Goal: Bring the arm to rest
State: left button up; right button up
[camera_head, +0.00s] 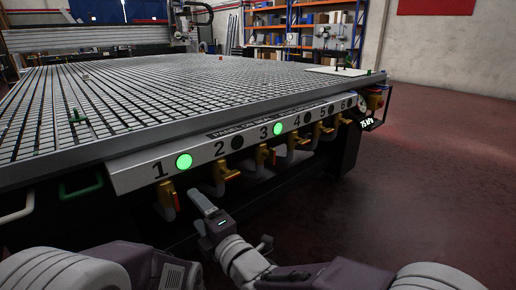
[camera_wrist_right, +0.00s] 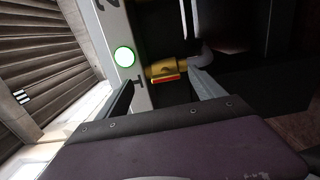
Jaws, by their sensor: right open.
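My right gripper (camera_head: 205,204) is open and empty, just in front of the table's side, below and to the right of the valve under number 1. In the right wrist view, its two fingers (camera_wrist_right: 162,92) stand apart, with the yellow valve with a red edge (camera_wrist_right: 165,70) in the gap beyond them. I cannot tell the exact distance. In the head view that valve (camera_head: 168,196) has its handle pointing down. My right arm (camera_head: 300,274) comes in from the lower right. My left arm (camera_head: 60,270) shows at the lower left; its gripper does not show.
The grid table (camera_head: 180,95) fills the left and middle. Its panel (camera_head: 218,150) has numbered lamps; 1 (camera_head: 184,161) and 3 (camera_head: 278,129) glow green. Several yellow valves hang below, including number 2's (camera_head: 225,173). The red-brown floor (camera_head: 440,190) at right is clear.

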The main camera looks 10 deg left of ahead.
jog(key=w+d+r+m+t+h+p, duration=0.2)
jog(key=w+d+r, duration=0.15)
jog(key=d, duration=0.25)
jog(key=w+d+r+m+t+h+p, duration=0.1)
jog(key=w+d+r+h+p, duration=0.15)
jog(key=w+d, duration=0.3)
jog(key=s+d+f+m+g+h+p, duration=0.1)
jog(key=d+f+m+g+h+p, duration=0.25)
jog(key=d, duration=0.75)
jog(key=d+f+m+h+p, duration=0.2)
jog(key=d+f+m+h, duration=0.15)
jog(key=d+m, duration=0.55)
jog(key=s+d+f+m+g+h, duration=0.1)
jog(key=s+d+f+m+g, duration=0.2)
jog(key=s, duration=0.4)
jog(key=s+d+f+m+g+p, duration=0.1)
jog(key=s+f+m+g, duration=0.35)
jog(key=s, duration=0.25)
jog(key=s+d+f+m+g+h, duration=0.1)
jog(key=s+d+f+m+g, duration=0.3)
jog(key=s, duration=0.3)
notch_tip(320, 180, up, 37)
jog(key=a+t+p, duration=0.1)
jog(key=p, duration=3.7)
jog(key=shift+s+a+m, duration=0.2)
jog(key=shift+a+m, duration=0.05)
jog(key=shift+m, duration=0.15)
